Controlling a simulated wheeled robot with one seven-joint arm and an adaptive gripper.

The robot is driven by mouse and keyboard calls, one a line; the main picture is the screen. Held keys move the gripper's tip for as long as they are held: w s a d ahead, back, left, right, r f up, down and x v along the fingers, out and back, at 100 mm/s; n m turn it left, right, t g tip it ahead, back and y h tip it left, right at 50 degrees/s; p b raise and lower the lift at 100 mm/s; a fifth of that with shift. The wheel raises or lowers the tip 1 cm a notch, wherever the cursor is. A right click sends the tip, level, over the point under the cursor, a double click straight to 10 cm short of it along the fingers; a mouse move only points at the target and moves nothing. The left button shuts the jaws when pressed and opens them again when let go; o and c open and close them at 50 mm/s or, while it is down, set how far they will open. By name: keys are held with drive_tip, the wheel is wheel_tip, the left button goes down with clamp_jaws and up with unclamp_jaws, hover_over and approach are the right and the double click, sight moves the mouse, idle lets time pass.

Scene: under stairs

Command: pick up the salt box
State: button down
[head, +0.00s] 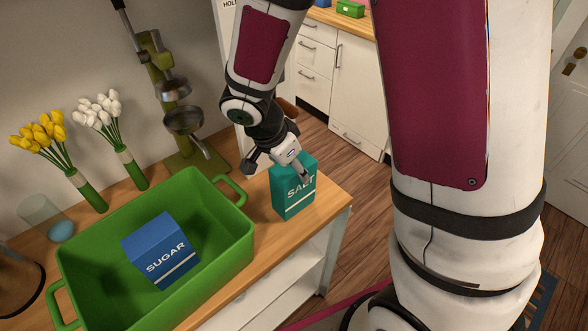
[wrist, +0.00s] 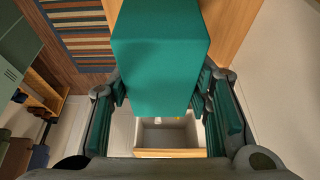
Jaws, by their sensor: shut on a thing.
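The salt box (head: 292,199) is a teal box with white "SALT" lettering, near the right end of the wooden table in the head view. My gripper (head: 293,168) reaches it from above and is shut on its upper part. In the wrist view the teal salt box (wrist: 160,55) fills the upper middle, with my gripper's fingers (wrist: 162,100) pressed along its left and right sides. I cannot tell for sure whether its base touches the table or is slightly raised. The far side of the box is hidden.
A green tray (head: 215,268) with a blue sugar box (head: 160,250) inside stands left of the salt box. Yellow tulips (head: 40,135), white tulips (head: 98,112) and a green juicer press (head: 180,120) stand behind. The table's right edge (head: 340,203) is close to the salt box.

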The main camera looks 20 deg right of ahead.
drive_tip(key=r, duration=0.3)
drive_tip(key=shift+s+r+b, duration=0.25)
drive_tip(key=shift+s+b, duration=0.1)
drive_tip(key=shift+s, duration=0.05)
drive_tip(key=s+r+p, duration=0.1)
drive_tip(key=s+p, duration=0.7)
drive_tip(key=s, duration=0.7)
drive_tip(key=shift+d+r, duration=0.2)
drive_tip(key=shift+d, duration=0.15)
drive_tip(key=c, duration=1.6)
unclamp_jaws()
drive_tip(key=shift+c, duration=0.2)
clamp_jaws()
